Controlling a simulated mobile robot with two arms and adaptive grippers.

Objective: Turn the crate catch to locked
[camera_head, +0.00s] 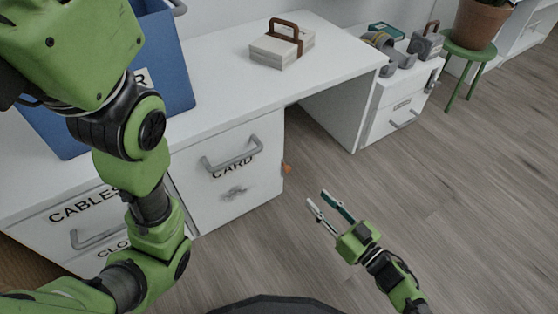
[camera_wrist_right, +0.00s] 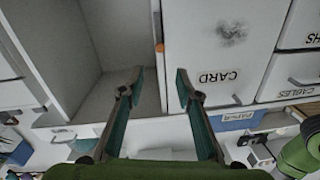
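A small orange catch-like piece (camera_head: 286,168) sticks out at the right edge of the white cabinet front labelled CARD (camera_head: 236,181). It also shows in the right wrist view (camera_wrist_right: 159,47). Whether it is the crate catch, and which way it is set, I cannot tell. My right gripper (camera_head: 318,199) is open and empty, in front of the cabinet and lower right of the orange piece, apart from it. In the right wrist view its fingertips (camera_wrist_right: 160,75) point toward the cabinet edge. My left arm crosses the left side of the head view; its gripper does not show.
A blue bin (camera_head: 170,65) stands on the white desk (camera_head: 225,95), beside a white box with a brown handle (camera_head: 270,50). A low cabinet (camera_head: 392,112) bears grey items at the upper right. A plant stool (camera_head: 468,57) stands beyond. The wood floor on the right is clear.

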